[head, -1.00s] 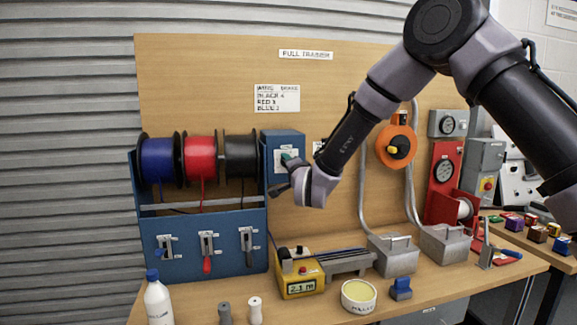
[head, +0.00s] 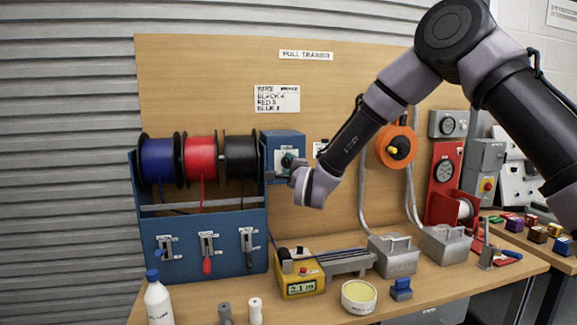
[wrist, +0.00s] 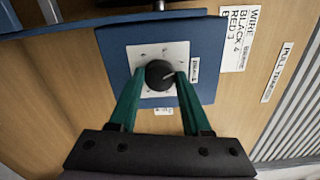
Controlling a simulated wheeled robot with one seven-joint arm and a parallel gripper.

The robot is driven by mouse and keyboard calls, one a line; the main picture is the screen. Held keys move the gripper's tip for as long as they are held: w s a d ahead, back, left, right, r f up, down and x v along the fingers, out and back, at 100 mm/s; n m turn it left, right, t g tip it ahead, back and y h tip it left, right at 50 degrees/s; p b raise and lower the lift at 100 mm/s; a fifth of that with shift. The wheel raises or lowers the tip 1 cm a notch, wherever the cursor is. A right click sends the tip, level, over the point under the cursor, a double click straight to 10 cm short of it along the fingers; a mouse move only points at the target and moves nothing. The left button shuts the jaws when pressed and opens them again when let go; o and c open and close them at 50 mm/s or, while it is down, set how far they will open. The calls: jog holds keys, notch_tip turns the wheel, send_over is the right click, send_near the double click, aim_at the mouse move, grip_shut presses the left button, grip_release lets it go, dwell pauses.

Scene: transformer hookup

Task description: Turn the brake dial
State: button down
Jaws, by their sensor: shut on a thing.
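The brake dial (wrist: 159,73) is a round dark knob with a pale pointer mark, on a white plate (wrist: 148,53) with small marks around it. My gripper (wrist: 160,78) has its two green fingers on opposite sides of the knob and is shut on it. The pointer tilts toward the right finger in the wrist view. In the head view my gripper (head: 291,163) is at the blue brake box (head: 284,138), and the dial itself is mostly hidden by the fingers.
A wire and brake chart (head: 277,98) hangs on the wooden board above the box. Blue (head: 158,160), red (head: 201,158) and black (head: 241,156) wire spools stand left of it. A yellow meter (head: 299,285) is on the bench below.

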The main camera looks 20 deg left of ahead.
dwell(0.3)
jog(key=shift+c, duration=1.8)
grip_release()
jog(key=v, duration=1.1)
jog(key=shift+a, duration=0.1)
